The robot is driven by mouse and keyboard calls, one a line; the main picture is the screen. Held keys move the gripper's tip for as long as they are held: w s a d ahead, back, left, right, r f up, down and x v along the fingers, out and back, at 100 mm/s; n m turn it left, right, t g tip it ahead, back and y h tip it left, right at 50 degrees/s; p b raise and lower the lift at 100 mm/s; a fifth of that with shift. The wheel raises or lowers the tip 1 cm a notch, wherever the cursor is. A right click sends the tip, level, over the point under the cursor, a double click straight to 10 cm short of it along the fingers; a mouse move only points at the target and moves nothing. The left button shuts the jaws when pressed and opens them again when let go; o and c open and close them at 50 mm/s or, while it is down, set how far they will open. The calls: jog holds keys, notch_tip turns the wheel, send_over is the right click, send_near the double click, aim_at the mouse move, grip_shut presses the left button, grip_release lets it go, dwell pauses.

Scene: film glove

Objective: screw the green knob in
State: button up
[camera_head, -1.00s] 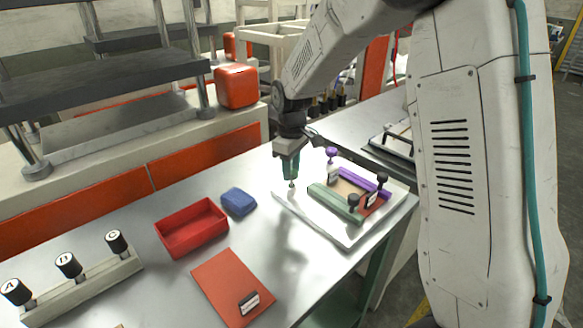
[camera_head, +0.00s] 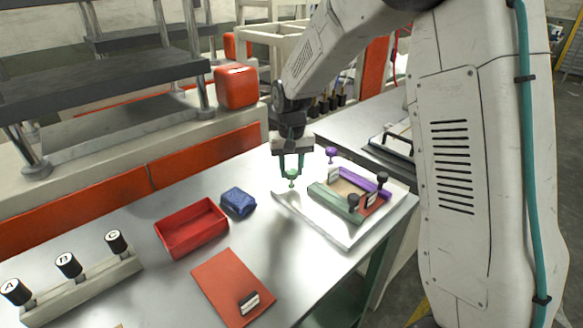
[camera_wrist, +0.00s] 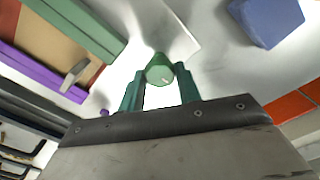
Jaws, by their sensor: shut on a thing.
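The green knob (camera_wrist: 159,70) is a small round cap with a pale mark on its face, and in the wrist view it sits between the tips of the two green fingers. In the head view the knob (camera_head: 292,174) is at the left corner of the white plate (camera_head: 331,235), with a thin stem below it. My gripper (camera_head: 291,171) points down and is shut on the knob. The green bar (camera_head: 335,203) and purple bar (camera_head: 365,182) lie on the plate to the right. The purple knob (camera_head: 331,152) stands behind them.
Left of the plate lie a blue cloth block (camera_head: 238,202), a red tray (camera_head: 192,228) and a red sheet (camera_head: 232,286). A lettered knob rack (camera_head: 82,290) is at the front left.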

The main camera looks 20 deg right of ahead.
aim_at(292, 171)
jog(key=shift+r+m, duration=0.1)
jog(key=shift+m, duration=0.4)
jog(key=shift+w, duration=0.1)
jog(key=o, duration=1)
notch_tip(292, 171, up, 8)
jog(key=shift+f, duration=0.1)
